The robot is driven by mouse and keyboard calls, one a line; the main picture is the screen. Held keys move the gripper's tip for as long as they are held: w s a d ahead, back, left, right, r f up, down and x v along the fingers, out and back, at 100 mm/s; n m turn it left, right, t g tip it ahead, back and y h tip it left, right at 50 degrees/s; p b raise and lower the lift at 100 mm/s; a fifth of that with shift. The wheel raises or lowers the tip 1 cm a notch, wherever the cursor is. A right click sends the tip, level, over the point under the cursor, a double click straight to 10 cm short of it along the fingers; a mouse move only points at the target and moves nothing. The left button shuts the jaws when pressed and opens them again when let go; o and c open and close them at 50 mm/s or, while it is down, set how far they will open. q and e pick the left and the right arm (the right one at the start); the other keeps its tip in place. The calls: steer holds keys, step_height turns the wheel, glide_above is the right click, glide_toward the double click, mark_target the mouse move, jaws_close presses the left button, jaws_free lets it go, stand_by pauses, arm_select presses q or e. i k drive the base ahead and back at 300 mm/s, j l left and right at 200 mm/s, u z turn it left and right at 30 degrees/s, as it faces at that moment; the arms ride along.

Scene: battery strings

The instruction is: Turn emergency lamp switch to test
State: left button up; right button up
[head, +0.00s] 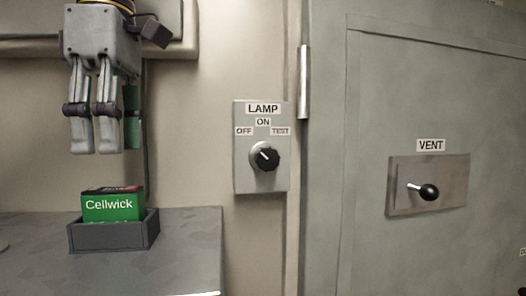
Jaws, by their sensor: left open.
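The lamp switch is a black rotary knob (264,157) on a grey plate (262,184) on the wall, in the middle of the head view. Its labels read LAMP, OFF at left, ON at top and TEST at right. The white mark on the knob points to the upper left, toward OFF. My left gripper (96,150) hangs at the upper left with its fingers pointing down. It is open, with a narrow gap and nothing seen between the fingers. It is well to the left of the switch and apart from it. My right gripper is not in view.
A green Cellwick box (113,208) sits in a dark tray (112,237) on a grey bench (190,250), below my left gripper. A grey door (325,200) and a VENT lever (428,192) are to the right. The wall around the switch is clear.

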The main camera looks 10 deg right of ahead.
mark_target(267, 159)
steer(key=k, duration=2)
